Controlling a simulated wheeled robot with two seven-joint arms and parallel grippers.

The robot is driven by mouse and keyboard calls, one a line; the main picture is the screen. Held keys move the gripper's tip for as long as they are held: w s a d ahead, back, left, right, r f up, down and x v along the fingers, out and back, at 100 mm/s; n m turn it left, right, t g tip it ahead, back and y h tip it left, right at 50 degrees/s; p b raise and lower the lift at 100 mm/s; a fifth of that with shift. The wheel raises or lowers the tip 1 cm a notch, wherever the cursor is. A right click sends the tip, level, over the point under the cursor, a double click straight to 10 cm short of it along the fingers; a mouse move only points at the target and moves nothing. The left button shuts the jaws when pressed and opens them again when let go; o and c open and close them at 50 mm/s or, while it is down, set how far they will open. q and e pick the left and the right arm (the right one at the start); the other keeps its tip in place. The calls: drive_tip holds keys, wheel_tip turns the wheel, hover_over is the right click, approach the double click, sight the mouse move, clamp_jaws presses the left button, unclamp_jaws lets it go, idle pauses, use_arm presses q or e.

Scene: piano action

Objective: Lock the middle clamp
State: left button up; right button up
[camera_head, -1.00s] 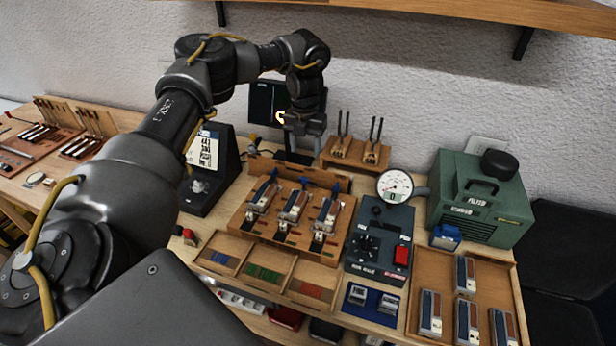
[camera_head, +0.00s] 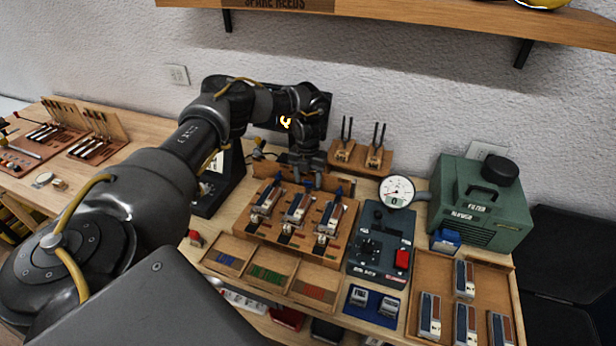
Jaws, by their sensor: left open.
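The middle clamp has a blue lever (camera_head: 308,186) at the back of a wooden fixture (camera_head: 246,222). In front of it lies the middle reed block (camera_head: 297,208), between two similar blocks. The left clamp's blue lever (camera_head: 278,179) and the right clamp's blue lever (camera_head: 338,191) stand on either side. My left gripper (camera_head: 309,181) is open, pointing down over the back of the fixture, close to the middle lever. The gripper partly hides that area, and I cannot tell whether it touches the lever. My right gripper is out of view.
A dark control box (camera_head: 376,258) with a red switch and a round gauge (camera_head: 396,191) stand to the right. A wooden stand with upright prongs (camera_head: 362,155) is behind. A tray with several blocks (camera_head: 430,270) is at front right; a green machine (camera_head: 480,205) stands behind it.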

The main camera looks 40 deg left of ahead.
use_arm(q)
drive_tip(key=shift+c, duration=0.2)
drive_tip(key=c, duration=0.9)
drive_tip(key=shift+c, duration=0.2)
drive_tip(key=shift+m, duration=0.3)
drive_tip(key=m+b, duration=0.1)
drive_tip(key=m, duration=0.2)
drive_tip(key=shift+m, duration=0.3)
drive_tip(key=m+b, duration=0.1)
drive_tip(key=m, duration=0.3)
drive_tip(key=shift+m, duration=0.3)
drive_tip(key=m, duration=0.4)
drive_tip(key=shift+w+m+b, duration=0.1)
drive_tip(key=shift+m+b, duration=0.2)
drive_tip(key=shift+b, duration=0.05)
drive_tip(key=shift+m, duration=2.2)
